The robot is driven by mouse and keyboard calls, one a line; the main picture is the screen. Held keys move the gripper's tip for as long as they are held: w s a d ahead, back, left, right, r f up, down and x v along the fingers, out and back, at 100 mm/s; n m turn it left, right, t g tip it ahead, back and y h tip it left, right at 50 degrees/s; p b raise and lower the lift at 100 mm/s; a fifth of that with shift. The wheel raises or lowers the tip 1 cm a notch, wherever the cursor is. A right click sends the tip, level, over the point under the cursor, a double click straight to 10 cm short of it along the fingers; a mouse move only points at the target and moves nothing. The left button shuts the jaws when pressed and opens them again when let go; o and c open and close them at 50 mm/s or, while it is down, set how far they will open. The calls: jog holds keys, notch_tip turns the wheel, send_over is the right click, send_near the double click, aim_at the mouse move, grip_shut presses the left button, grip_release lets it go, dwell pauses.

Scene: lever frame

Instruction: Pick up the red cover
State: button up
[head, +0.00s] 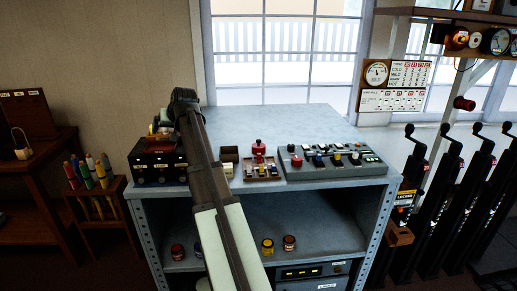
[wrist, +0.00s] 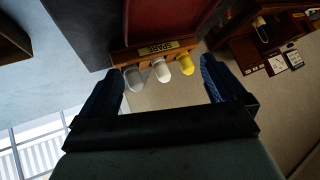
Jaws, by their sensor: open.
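No cover in the wrist view is clearly red. A wooden strip marked SPARE (wrist: 160,50) holds a grey clear cover (wrist: 133,77), a white cover (wrist: 161,71) and a yellow cover (wrist: 186,65). My gripper (wrist: 162,67) is open and empty, its dark fingers on either side of this row. In the head view my forearm hides the fingers and part of the strip beside a dark box (head: 157,165). A red domed piece (head: 258,148) stands on a small tray right of my arm. I cannot tell whether it is the red cover.
A grey control panel (head: 333,163) with switches and a red knob stands at the bench's right. The back of the bench (head: 290,120) is clear. Small jars, one a red jar (head: 178,252), sit on the shelf below. Black levers (head: 440,190) stand to the right.

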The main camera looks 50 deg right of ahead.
jog(key=s+d+f+m+g+h, duration=0.15)
jog(key=s+d, duration=0.25)
jog(key=d, duration=0.5)
jog(key=s+d+m+g, duration=0.15)
jog(key=s+d, duration=0.25)
jog(key=d, duration=0.6)
jog(key=g, duration=0.3)
send_near(259, 142)
jog(key=shift+m+h, duration=0.25)
jog(key=shift+m, duration=0.05)
jog(key=x, duration=1.1)
jog(key=shift+w+a+f, duration=0.1)
jog(key=shift+a+f, duration=0.05)
jog(key=shift+f, duration=0.15)
jog(key=shift+c, duration=0.3)
jog(key=c, duration=1.1)
